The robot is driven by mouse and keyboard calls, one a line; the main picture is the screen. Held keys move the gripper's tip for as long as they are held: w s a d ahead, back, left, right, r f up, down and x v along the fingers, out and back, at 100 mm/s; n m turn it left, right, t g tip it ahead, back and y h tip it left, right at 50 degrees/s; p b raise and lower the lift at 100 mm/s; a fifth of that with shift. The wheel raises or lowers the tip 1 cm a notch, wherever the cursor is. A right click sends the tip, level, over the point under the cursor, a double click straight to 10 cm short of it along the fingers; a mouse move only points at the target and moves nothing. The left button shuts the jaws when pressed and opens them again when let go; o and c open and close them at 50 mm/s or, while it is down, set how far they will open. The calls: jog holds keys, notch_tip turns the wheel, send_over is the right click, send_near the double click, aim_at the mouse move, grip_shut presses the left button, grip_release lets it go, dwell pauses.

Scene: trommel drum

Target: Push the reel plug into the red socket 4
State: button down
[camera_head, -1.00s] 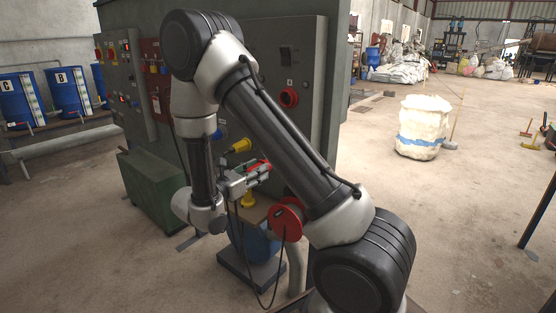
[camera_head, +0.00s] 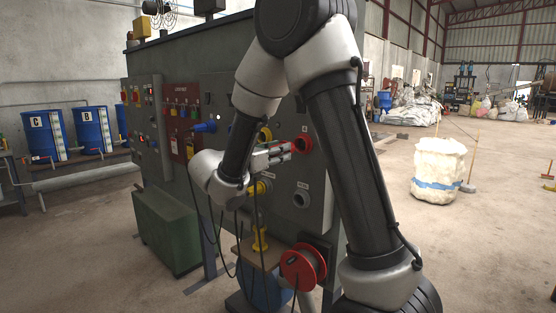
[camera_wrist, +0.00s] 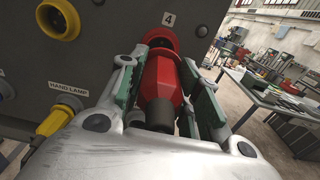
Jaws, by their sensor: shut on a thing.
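My gripper (camera_head: 280,150) is shut on the red reel plug (camera_wrist: 164,82), with one finger on each side of it. The red socket 4 (camera_wrist: 161,38) is on the grey panel straight ahead, under a label 4. The plug points at the socket and its front end is at the socket's mouth. I cannot tell how deep it sits, as the plug and fingers cover the opening. In the head view the red socket (camera_head: 304,143) shows just right of the fingertips. The red cable reel (camera_head: 303,266) stands below the panel.
A yellow socket (camera_wrist: 57,20) and a yellow plug (camera_wrist: 57,120) at the HAND LAMP label lie left of my gripper. A grey socket (camera_head: 302,198) is lower on the panel. Dark cables hang under the gripper. A green box (camera_head: 170,229) stands at the panel's foot.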

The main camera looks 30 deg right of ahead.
aim_at(292, 147)
jog(key=shift+d, duration=0.15)
jog(key=shift+x, duration=2.75)
jog(key=shift+w+d, duration=0.15)
jog(key=shift+d, duration=0.2)
jog(key=c, duration=0.9)
grip_release()
jog(key=shift+c, duration=0.2)
jog(key=v, duration=1.2)
